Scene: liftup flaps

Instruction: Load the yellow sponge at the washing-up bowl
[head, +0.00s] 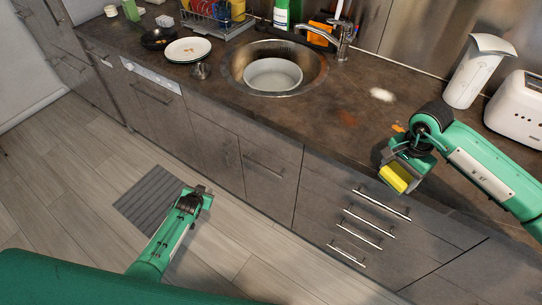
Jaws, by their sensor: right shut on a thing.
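The yellow sponge (395,178) is held in my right gripper (399,174), which is shut on it just over the front edge of the counter, above the drawers. The washing-up bowl (273,75) is a pale round bowl inside the round metal sink (237,76), to the upper left of the sponge. My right gripper is well apart from the bowl. My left gripper (203,190) is low over the floor in front of the cabinets; whether its fingers are open or shut is too small to tell.
A tap (343,40) stands behind the sink. A white plate (188,49), a black pan (158,38) and a dish rack (212,18) are left of it. A white toaster (518,108) and a white canister (478,72) stand at the right. The counter between sink and gripper is mostly clear.

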